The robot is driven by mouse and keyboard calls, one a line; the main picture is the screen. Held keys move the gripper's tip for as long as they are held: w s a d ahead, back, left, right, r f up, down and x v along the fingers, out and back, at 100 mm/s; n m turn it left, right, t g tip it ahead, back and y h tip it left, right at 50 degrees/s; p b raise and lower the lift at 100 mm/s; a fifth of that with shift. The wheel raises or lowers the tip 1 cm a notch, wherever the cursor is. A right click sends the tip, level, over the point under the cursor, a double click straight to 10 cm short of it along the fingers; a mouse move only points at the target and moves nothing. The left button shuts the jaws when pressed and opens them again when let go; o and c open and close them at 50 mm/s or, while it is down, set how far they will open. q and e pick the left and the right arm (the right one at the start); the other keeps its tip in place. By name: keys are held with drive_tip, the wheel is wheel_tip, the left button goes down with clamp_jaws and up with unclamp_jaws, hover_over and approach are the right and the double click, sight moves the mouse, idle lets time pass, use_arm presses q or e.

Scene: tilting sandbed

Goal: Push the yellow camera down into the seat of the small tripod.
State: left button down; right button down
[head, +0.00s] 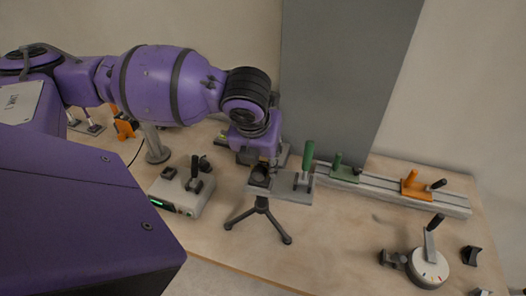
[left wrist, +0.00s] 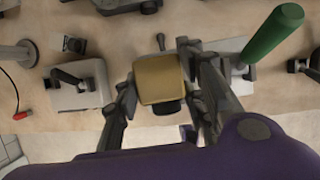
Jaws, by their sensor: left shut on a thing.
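The yellow camera (left wrist: 158,80) lies between the fingers of my left gripper in the left wrist view, with a dark round part at its lower edge. My left gripper (head: 261,172) is shut on it and points down above the small tripod. The small black tripod (head: 262,207) stands on the table with its legs spread, directly under the gripper in the head view. The fingers and the tripod head overlap there, so the seat is hidden and I cannot tell how deep the camera sits. My right gripper is not in view.
A grey plate with an upright green handle (head: 308,156) is close right of the gripper. A grey box with a green display (head: 182,193) stands left of the tripod. A rail with green and orange clamps (head: 413,186) runs behind.

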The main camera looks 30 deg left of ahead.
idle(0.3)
use_arm(q)
drive_tip(key=c, duration=1)
unclamp_jaws()
drive_tip(key=shift+f, duration=0.1)
drive_tip(key=v, duration=1.2)
